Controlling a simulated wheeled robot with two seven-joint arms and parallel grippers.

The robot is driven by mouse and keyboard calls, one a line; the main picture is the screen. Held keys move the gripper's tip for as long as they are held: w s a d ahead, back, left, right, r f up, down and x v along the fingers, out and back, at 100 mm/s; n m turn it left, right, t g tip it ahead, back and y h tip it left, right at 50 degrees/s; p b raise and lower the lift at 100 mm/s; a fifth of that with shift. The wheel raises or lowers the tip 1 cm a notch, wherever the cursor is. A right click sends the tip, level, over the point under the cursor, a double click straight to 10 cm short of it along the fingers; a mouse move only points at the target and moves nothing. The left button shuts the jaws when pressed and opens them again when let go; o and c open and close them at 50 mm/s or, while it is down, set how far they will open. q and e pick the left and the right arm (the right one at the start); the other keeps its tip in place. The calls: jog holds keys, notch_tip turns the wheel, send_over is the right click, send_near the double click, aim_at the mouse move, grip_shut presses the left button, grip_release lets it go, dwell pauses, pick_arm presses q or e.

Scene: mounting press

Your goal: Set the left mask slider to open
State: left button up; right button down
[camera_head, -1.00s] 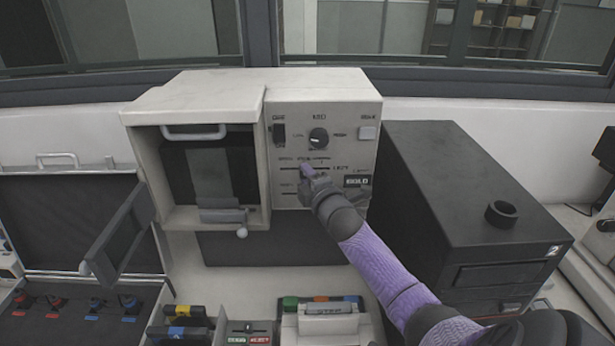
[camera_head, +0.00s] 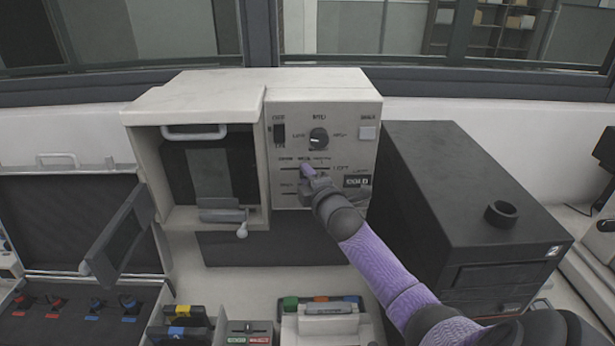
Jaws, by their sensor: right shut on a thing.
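The mounting press (camera_head: 195,94) is a cream box with a control panel (camera_head: 363,104) on its right half. The panel has horizontal slider slots (camera_head: 288,169), one above another, below a black dial (camera_head: 319,139). My right gripper (camera_head: 306,171) is at the upper slot, near its middle, shut on a slider knob there. The knob itself is hidden by the gripper, and the small labels are too blurred to read surely. The lower slot is partly covered by my right arm. My left gripper is not in view.
A black box (camera_head: 450,165) with a ring on top stands close on the right, beside my right arm. The press's left opening has a handle (camera_head: 194,132) and a lever (camera_head: 242,231). Open case, coloured clips and small trays fill the front.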

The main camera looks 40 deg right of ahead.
aim_at(281, 169)
jog(key=shift+f, duration=0.1)
jog(key=w+a+b, duration=0.1)
jog(key=w+a, duration=0.1)
jog(key=a, duration=0.1)
jog(key=shift+w+a, duration=0.15)
jog(key=shift+w, duration=0.25)
jog(key=c, duration=0.7)
grip_release()
jog(key=shift+o, duration=1.3)
jog(key=shift+w+a, duration=0.1)
